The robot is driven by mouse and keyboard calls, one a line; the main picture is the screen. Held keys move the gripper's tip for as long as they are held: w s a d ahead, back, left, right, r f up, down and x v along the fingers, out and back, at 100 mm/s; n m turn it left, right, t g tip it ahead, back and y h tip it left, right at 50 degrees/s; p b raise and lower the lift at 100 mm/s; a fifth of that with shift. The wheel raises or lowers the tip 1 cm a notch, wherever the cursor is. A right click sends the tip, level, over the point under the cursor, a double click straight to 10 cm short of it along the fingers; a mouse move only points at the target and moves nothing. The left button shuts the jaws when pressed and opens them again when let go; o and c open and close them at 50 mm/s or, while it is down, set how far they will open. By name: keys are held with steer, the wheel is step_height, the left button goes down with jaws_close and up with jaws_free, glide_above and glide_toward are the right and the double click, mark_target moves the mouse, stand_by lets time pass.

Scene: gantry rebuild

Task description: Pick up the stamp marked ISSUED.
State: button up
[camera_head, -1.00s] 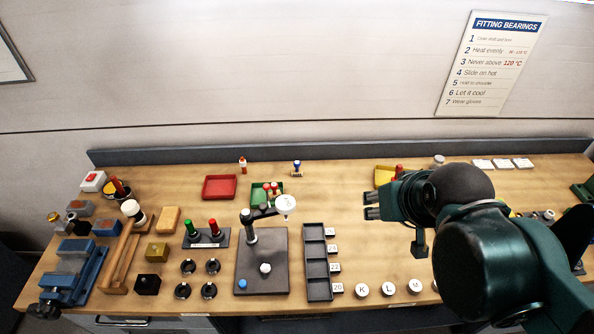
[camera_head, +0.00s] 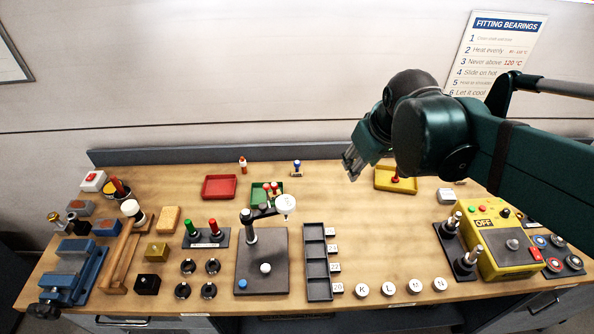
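No marking that reads ISSUED is legible on any stamp. Several small upright handled pieces look like stamps. One with an orange-red top (camera_head: 243,165) stands at the back of the bench, and one with a blue top (camera_head: 297,168) stands right of it. Red-topped pieces (camera_head: 271,188) are in the green tray (camera_head: 256,202). Another red-handled piece (camera_head: 396,177) is in the yellow tray (camera_head: 408,187). My gripper (camera_head: 351,166) hangs above the bench, left of the yellow tray and right of the blue-topped piece. Nothing shows in it; its finger gap is unclear.
A red tray (camera_head: 219,187) lies empty at the back. A stand with green and red handles (camera_head: 207,239), a grey plate with a post (camera_head: 263,275) and a dark compartment rack (camera_head: 317,263) are in front. A yellow control box (camera_head: 497,247) stands right.

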steer(key=w+a+f+n+g, duration=0.1)
steer(key=w+a+f+n, duration=0.15)
steer(key=w, duration=0.65)
steer(key=n+g, duration=0.4)
steer(key=n, duration=0.5)
glide_above(297, 168)
steer(key=w, duration=0.1)
steer(key=f, duration=2.1)
steer(key=shift+d+f, duration=0.2)
steer(key=shift+w+a+f, duration=0.15)
steer(key=shift+w+f, duration=0.05)
steer(key=shift+f, duration=0.2)
steer(key=shift+f, duration=1.3)
steer(key=shift+f, duration=0.15)
steer(key=shift+f, duration=2.45)
